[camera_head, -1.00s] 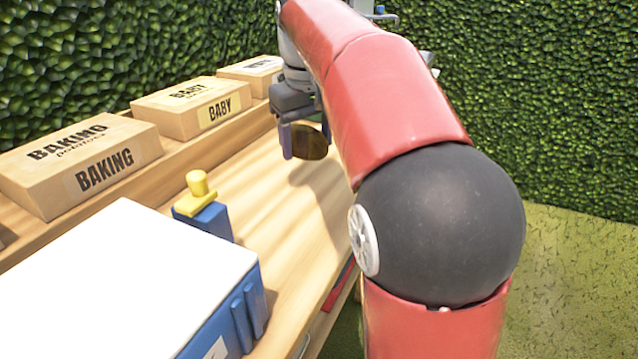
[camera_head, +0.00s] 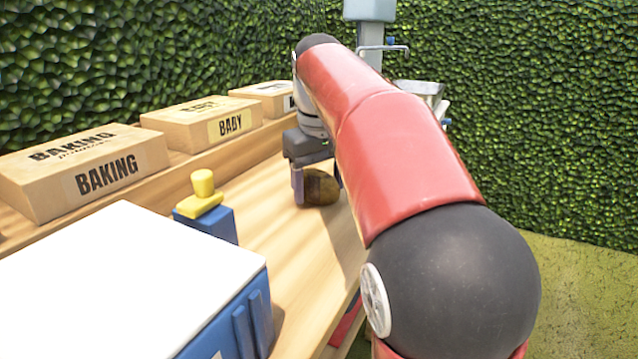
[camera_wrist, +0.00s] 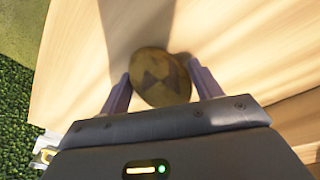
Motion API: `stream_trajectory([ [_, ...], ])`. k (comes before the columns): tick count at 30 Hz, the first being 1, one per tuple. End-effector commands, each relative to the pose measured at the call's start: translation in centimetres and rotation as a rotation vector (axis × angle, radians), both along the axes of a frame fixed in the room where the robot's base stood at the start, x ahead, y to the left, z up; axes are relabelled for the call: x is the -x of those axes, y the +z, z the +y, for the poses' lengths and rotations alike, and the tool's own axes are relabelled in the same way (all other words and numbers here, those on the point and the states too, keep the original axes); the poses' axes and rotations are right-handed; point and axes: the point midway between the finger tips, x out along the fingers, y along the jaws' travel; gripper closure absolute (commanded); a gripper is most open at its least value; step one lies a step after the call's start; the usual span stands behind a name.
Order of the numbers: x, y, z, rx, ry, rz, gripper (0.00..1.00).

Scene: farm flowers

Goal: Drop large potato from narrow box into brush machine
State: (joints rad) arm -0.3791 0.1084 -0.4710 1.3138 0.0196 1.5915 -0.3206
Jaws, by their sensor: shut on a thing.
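A large brown potato (camera_head: 321,187) is held between the fingers of my gripper (camera_head: 316,188), above or close to the wooden table. In the wrist view the potato (camera_wrist: 160,78) sits between the two fingertips of my gripper (camera_wrist: 158,88), with a shadow on the wood beyond it. I cannot tell exactly how high it is. A grey post and a metal basin (camera_head: 424,92) stand at the back, partly hidden by my arm; I cannot tell if they belong to the brush machine. The narrow box is not clearly identifiable.
Cardboard boxes labelled BAKING (camera_head: 80,172) and BABY (camera_head: 203,124), and a third box (camera_head: 268,97), line the raised shelf at left. A blue machine with a white top (camera_head: 120,280) and a yellow-knobbed blue block (camera_head: 207,215) fill the near left. The table's middle (camera_head: 262,200) is clear.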

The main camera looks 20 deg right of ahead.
Motion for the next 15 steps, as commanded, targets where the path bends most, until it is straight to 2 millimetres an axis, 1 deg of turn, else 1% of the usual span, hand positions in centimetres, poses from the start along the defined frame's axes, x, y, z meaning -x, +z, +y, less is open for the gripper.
stream_trajectory([
  [1,0.01,-0.18,-0.03,0.0,-0.001,0.0,0.35],
  [6,0.0,-0.11,-0.02,0.0,-0.001,0.0,0.14],
  [15,-0.01,0.13,0.0,0.0,0.0,0.0,0.14],
])
